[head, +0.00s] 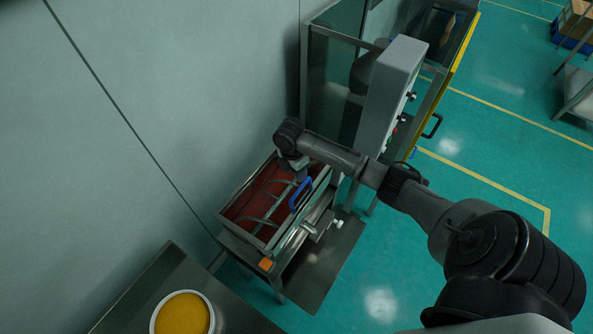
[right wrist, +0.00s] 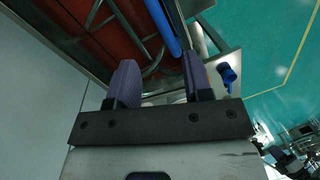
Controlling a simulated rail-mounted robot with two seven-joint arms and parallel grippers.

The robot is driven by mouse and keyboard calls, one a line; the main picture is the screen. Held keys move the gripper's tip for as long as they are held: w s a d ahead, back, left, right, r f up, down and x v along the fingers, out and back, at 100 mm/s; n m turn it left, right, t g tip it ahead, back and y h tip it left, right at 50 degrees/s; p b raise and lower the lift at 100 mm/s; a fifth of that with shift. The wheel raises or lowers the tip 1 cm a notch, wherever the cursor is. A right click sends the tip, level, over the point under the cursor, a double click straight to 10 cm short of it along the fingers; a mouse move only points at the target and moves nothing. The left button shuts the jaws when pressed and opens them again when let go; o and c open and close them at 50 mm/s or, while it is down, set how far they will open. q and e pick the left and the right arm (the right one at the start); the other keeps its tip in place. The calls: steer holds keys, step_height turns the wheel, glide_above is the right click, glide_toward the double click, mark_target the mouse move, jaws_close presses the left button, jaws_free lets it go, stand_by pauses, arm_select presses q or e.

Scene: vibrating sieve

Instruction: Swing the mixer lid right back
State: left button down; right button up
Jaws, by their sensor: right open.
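The mixer (head: 228,225) is a metal-rimmed box with a red inside, at the middle of the head view. Curved metal bars (head: 262,205) span its top, apparently the lid, lying down over the box. A blue handle (head: 300,195) sits at the right side of these bars; it also shows in the right wrist view (right wrist: 163,25). My right gripper (head: 301,177) hangs over the box beside the handle. In the right wrist view its fingers (right wrist: 158,65) are apart, with the handle running just beyond and near the right fingertip. Whether they touch is unclear. My left gripper is out of view.
A tall grey control box (head: 393,80) stands just behind the mixer, beside a glass-sided frame. A wall closes off the left. A bowl of yellow material (head: 182,315) stands on a metal table (head: 150,290) at the front.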

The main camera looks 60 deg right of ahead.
mark_target(300, 187)
steer(key=f+n, duration=0.1)
steer(key=f, duration=0.3)
steer(key=s+f+n, duration=0.1)
steer(key=f, duration=0.3)
steer(key=s+f+n, duration=0.1)
steer(key=f, duration=0.3)
stand_by(0.3)
jaws_close()
stand_by(0.4)
steer(key=shift+r, duration=0.15)
